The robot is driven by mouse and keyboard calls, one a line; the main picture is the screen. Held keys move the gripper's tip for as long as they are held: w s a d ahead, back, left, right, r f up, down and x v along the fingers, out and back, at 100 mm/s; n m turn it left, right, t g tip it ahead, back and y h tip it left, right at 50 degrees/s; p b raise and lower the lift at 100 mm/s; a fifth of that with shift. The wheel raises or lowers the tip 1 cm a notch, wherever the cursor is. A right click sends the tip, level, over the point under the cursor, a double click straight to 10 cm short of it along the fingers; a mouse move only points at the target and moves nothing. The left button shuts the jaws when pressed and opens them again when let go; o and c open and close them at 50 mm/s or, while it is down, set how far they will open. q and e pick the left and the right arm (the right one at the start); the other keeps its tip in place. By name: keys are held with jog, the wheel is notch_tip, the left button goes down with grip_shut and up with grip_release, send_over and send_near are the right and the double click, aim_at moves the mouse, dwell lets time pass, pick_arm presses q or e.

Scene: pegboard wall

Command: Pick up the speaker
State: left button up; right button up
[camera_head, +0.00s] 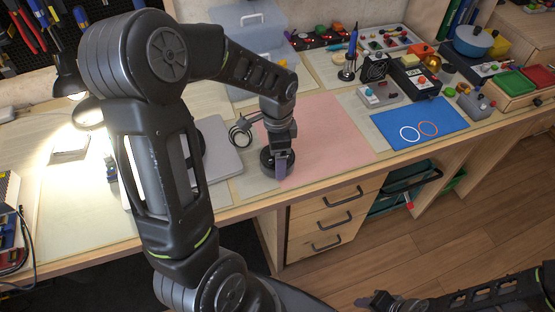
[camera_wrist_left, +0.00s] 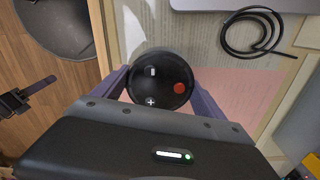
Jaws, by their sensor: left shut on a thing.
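The speaker is a round black cylinder (camera_head: 267,161) standing upright near the front edge of the workbench, by the left part of the pink mat. In the left wrist view, its dark round top (camera_wrist_left: 160,78) shows a red button and a plus mark. My left gripper (camera_head: 280,164) reaches down over it, hiding part of it. In the left wrist view, the purple fingers of this gripper (camera_wrist_left: 163,92) are on both sides of the speaker, shut on it. My right gripper (camera_head: 378,300) is low over the floor, away from the bench; its finger gap is unclear.
A closed grey laptop (camera_head: 217,150) and a coiled black cable (camera_head: 241,132) lie close to the speaker. The pink mat (camera_head: 325,140) is mostly clear. A blue mat (camera_head: 405,122) with two rings lies to the right. Drawers (camera_head: 325,215) are below the bench edge.

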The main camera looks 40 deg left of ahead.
pick_arm(q)
jog(key=shift+c, duration=0.4)
jog(key=shift+r, duration=0.1)
jog(key=shift+w+r, duration=0.1)
jog(key=shift+r, duration=0.2)
notch_tip(320, 180, up, 9)
jog(key=shift+r, duration=0.15)
dwell(0.3)
jog(key=w+d+f+n, duration=0.3)
jog(key=w+d+n, duration=0.6)
jog(key=d, duration=0.3)
jog(key=shift+w+d+f, duration=0.15)
jog(key=shift+w+f, duration=0.15)
jog(key=shift+w, duration=0.4)
